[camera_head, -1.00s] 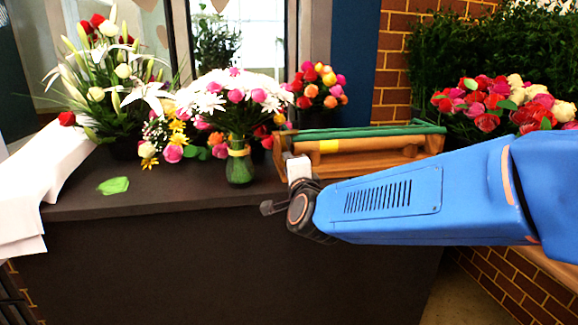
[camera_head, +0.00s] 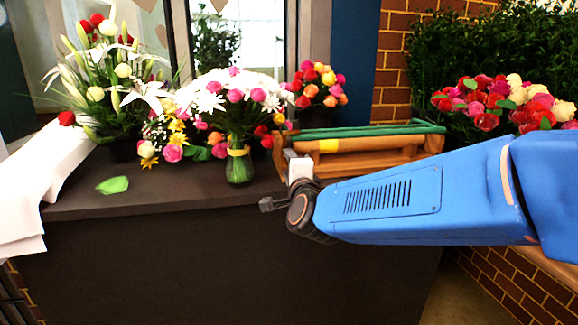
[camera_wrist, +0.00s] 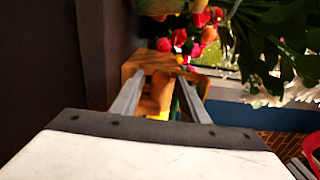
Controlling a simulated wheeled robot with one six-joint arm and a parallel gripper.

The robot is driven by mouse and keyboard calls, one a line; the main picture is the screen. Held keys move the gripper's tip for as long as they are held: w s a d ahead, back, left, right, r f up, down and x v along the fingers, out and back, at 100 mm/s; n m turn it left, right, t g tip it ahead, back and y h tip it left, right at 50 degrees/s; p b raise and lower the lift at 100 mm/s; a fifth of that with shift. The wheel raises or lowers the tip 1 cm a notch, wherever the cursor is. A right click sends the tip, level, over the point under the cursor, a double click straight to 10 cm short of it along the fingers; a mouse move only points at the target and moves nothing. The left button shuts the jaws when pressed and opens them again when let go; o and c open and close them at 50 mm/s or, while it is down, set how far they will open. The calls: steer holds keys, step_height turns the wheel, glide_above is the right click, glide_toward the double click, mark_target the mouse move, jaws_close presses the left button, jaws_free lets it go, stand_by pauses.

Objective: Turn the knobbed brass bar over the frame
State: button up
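A wooden frame (camera_head: 385,160) stands at the right end of the dark counter. I cannot tell for sure which is the knobbed brass bar, and no knob shows clearly. My gripper (camera_wrist: 160,88) is at the frame's left end; in the head view its pale body shows and its fingertips are hard to make out. In the wrist view the two fingers are apart, with an orange-brown wooden part (camera_wrist: 158,98) between or beyond them. Contact cannot be told.
A glass vase of white and pink flowers (camera_head: 239,166) stands close left of my gripper. A green leaf (camera_head: 112,185) lies on the counter (camera_head: 190,193). White paper (camera_head: 45,185) hangs over its left end. More bouquets stand behind and right.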

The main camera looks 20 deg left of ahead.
steer(key=v, duration=1.7)
steer(key=shift+s+d, duration=0.15)
steer(key=shift+d, duration=0.05)
steer(key=w+d+f+n+g+h, duration=0.1)
steer(key=d+f+n+g, duration=0.3)
steer(key=d, duration=0.7)
steer(key=d+f+n+g+h, duration=0.15)
steer(key=d+f+n, duration=0.3)
steer(key=d, duration=0.65)
steer(key=s+d+f+n+g+h, duration=0.1)
steer(key=s+d+f+g+h, duration=0.1)
steer(key=s+d, duration=0.5)
steer(key=s+d+f+n+g+h, duration=0.2)
steer(key=s+d+f, duration=0.5)
steer(key=d, duration=0.9)
steer(key=s+g+h, duration=0.1)
steer(key=h, duration=0.1)
steer(key=shift+s+d+f+h, duration=0.2)
steer(key=shift+s+f+h, duration=0.05)
steer(key=shift+f+h, duration=0.1)
